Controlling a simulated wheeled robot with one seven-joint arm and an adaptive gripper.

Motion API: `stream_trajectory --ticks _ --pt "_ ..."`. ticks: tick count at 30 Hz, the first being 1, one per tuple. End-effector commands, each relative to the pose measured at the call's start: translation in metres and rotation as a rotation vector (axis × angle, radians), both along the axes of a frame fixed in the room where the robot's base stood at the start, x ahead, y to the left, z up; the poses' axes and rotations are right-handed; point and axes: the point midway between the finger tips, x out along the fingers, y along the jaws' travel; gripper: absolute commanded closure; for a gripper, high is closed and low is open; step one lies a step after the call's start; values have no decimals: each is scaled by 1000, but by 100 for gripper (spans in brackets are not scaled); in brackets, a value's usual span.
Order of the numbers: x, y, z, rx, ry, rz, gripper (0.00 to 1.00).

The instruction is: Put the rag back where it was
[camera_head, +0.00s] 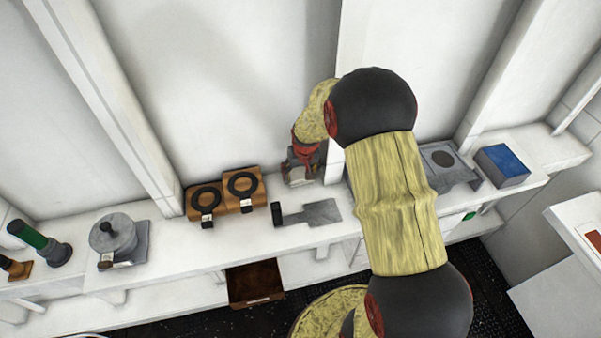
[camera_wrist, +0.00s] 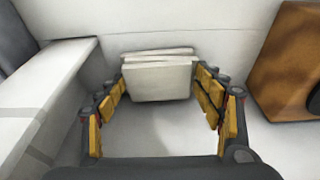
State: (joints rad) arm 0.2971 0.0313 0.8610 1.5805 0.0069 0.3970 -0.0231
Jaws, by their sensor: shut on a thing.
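The rag is a pale grey-white folded pad (camera_wrist: 158,80) in the wrist view, with its layers showing along the top edge. My gripper (camera_wrist: 161,88) has its yellow-and-grey fingers on either side of it and is shut on it. In the head view, my gripper (camera_head: 300,168) is low over the white shelf, close to the back wall, and the rag (camera_head: 296,174) shows as a small pale patch at its fingers. Whether the rag touches the shelf is hard to tell.
Left of my gripper are wooden blocks with black rings (camera_head: 225,192) and, in front, a flat grey plate with a dark handle (camera_head: 308,213). A blue-topped box (camera_head: 502,165) stands right. An open brown drawer (camera_head: 254,284) is below.

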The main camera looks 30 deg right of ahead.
Motion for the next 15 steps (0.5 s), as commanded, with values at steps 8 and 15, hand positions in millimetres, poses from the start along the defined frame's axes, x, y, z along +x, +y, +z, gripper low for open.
stream_trajectory --ticks 8,15 --pt "0 0 -2 0 1 0 25" --pt "0 0 -1 0 1 0 25"
